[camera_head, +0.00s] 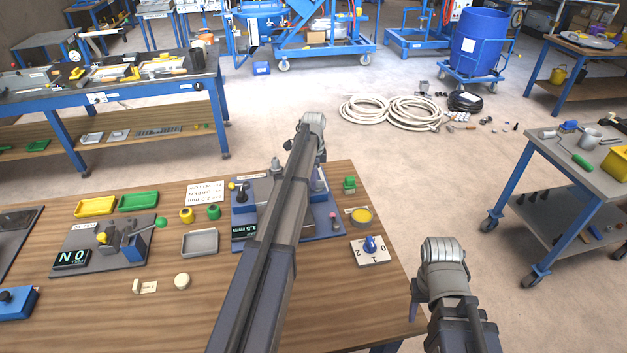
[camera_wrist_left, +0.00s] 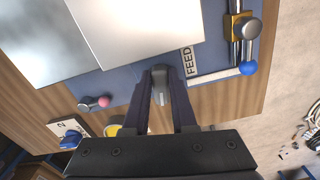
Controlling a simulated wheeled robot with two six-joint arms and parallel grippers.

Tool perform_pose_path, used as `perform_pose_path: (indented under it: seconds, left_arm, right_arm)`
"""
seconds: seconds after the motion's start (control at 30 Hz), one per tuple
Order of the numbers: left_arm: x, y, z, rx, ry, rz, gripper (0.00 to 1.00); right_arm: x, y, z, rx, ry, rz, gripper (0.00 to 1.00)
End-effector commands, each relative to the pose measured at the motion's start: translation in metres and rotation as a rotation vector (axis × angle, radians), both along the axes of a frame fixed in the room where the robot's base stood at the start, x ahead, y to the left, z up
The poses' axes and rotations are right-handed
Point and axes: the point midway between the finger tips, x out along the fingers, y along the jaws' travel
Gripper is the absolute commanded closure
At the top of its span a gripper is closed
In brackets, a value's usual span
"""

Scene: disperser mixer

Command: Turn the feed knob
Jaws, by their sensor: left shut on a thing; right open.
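The feed knob (camera_wrist_left: 158,88) is a grey rounded knob near the edge of the machine's blue base, close to the "FEED" label (camera_wrist_left: 188,62) in the left wrist view. My left gripper (camera_wrist_left: 160,78) has one dark finger on each side of this knob and is shut on it. In the head view my left arm covers much of the machine (camera_head: 240,222), so I cannot make out the knob there. My right gripper (camera_head: 416,300) is open at the lower right, off the table's right edge. Only part of it shows, with nothing seen in it.
A pink-tipped lever (camera_wrist_left: 104,101), a yellow dish (camera_head: 361,215) and a dial with a blue knob (camera_head: 370,244) stand near the machine's right side. A blue-ended lever (camera_wrist_left: 248,67) is beyond the label. A grey tray (camera_head: 199,242) lies to the left.

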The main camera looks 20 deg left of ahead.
Motion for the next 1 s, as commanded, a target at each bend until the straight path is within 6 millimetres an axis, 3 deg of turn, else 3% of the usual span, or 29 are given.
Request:
perform_pose_path:
  seconds: [0.47, 0.5, 0.7, 1.0]
  left_arm:
    - [0.0001, 0.0, 0.0, 0.0, 0.0, -0.011, 1.0]
    - [0.0001, 0.0, 0.0, 0.0, 0.0, -0.011, 0.71]
    - [0.0001, 0.0, 0.0, 0.0, 0.0, -0.01, 0.48]
    - [0.0001, 0.0, 0.0006, 0.0, 0.0, -0.01, 0.45]
  right_arm:
    - [0.0, 0.0, 0.0, 0.0, 0.0, 0.0, 0.5]
    - [0.0, 0.0, 0.0, 0.0, 0.0, 0.0, 0.5]
    - [0.0, 0.0, 0.0, 0.0, 0.0, 0.0, 0.5]
    - [0.0, 0.0, 0.0006, 0.0, 0.0, 0.0, 0.5]
